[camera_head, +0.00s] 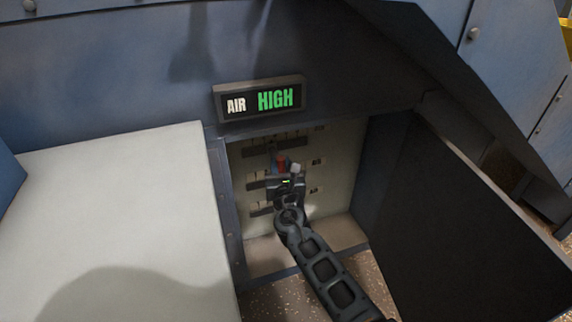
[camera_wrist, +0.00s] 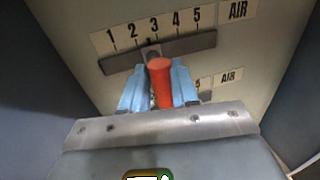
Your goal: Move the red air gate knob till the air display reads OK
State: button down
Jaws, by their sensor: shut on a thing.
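The air display (camera_head: 259,100) reads "AIR HIGH" in the head view, with HIGH in green. The red air gate knob (camera_wrist: 161,82) is between the blue fingers of my gripper (camera_wrist: 158,90) in the wrist view. The knob also shows in the head view (camera_head: 281,162), just beyond my gripper (camera_head: 284,172). My gripper is shut on the knob. The knob stands before the top slot (camera_wrist: 188,46), below the marks 2 and 3 of a scale (camera_wrist: 155,30) numbered 1 to 5. The knob's stem is partly hidden by the fingers.
The recessed panel (camera_head: 340,150) has more slots below, partly hidden by my gripper. An open dark door (camera_head: 455,225) stands at the right. A pale flat surface (camera_head: 110,220) lies at the left, and the recess's side frame is close to my arm.

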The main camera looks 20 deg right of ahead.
jog(key=shift+a, duration=1)
jog(key=c, duration=0.9)
grip_release()
jog(key=shift+o, duration=0.2)
jog(key=shift+s, duration=0.1)
jog(key=s+a+p, duration=0.1)
jog(key=s+p, duration=0.1)
jog(key=s, duration=0.5)
jog(key=shift+s+a+p, duration=0.25)
jog(key=shift+p, duration=0.1)
jog(key=shift+f, duration=0.1)
